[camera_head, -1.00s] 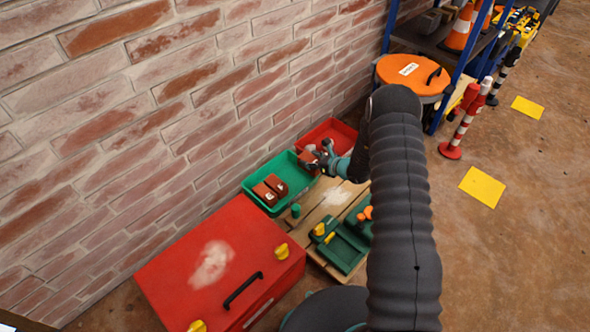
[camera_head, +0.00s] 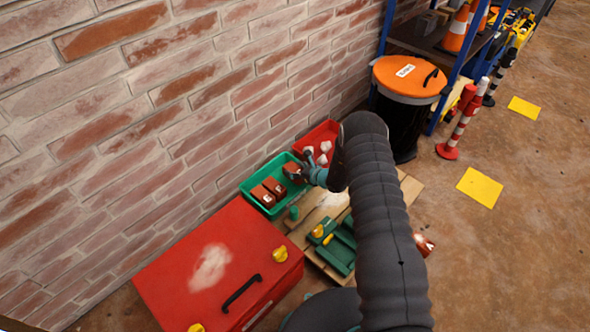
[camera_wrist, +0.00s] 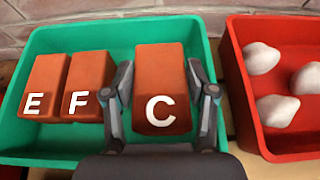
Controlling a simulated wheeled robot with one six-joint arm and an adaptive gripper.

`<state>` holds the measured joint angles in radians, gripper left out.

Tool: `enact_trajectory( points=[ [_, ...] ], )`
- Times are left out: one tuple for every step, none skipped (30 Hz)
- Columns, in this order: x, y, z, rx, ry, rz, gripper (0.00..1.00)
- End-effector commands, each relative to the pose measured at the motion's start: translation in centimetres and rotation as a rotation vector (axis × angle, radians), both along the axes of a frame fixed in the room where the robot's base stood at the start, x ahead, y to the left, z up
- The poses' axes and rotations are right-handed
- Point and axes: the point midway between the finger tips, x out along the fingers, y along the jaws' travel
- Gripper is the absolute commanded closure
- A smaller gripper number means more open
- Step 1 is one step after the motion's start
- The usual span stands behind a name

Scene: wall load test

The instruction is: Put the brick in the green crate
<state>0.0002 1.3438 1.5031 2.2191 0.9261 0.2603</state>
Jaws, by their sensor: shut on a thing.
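The green crate (camera_head: 258,207) stands against the brick wall; it fills much of the wrist view (camera_wrist: 20,145). My gripper (camera_wrist: 161,85) is shut on the brick marked C (camera_wrist: 161,70), with one finger on each side of it, over the right part of the crate. Whether this brick touches the crate floor cannot be told. Bricks marked E (camera_wrist: 45,85) and F (camera_wrist: 90,82) lie side by side in the left part of the crate. In the head view my gripper (camera_head: 300,172) is partly hidden by my arm.
A red crate (camera_wrist: 240,100) with white lumps (camera_wrist: 277,110) stands right of the green crate. A large red box (camera_head: 190,270) is in front. A wooden pallet (camera_head: 325,205) bears green items. An orange-lidded black bin (camera_head: 405,120) stands behind.

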Motion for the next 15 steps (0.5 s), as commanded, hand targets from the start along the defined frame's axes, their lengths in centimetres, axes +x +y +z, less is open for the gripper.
enact_trajectory(
  points=[
    [0.09,0.0,0.17,0.001,-0.003,0.0,1.0],
    [0.09,0.0,0.17,0.001,-0.003,0.0,1.0],
    [0.08,0.01,0.15,0.001,-0.002,0.0,1.0],
    [0.08,0.01,0.1,0.001,-0.002,0.0,1.0],
    [0.07,0.0,0.02,0.001,-0.002,0.0,1.0],
    [0.07,0.0,-0.09,0.001,-0.002,0.0,1.0],
    [0.09,0.0,-0.16,0.001,-0.002,0.0,1.0],
    [0.09,0.0,-0.22,0.001,-0.003,0.0,1.0],
    [0.08,0.0,-0.29,0.001,-0.002,0.0,1.0],
    [0.09,0.01,-0.34,0.001,-0.003,0.0,1.0],
    [0.09,0.0,-0.4,0.001,-0.003,0.0,1.0],
    [0.09,0.0,-0.46,0.001,-0.003,0.001,1.0],
    [0.09,0.01,-0.52,0.001,-0.003,0.001,1.0],
    [0.09,0.0,-0.58,0.001,-0.003,0.001,1.0],
    [0.09,0.01,-0.64,0.001,-0.003,0.001,1.0]
  ],
)
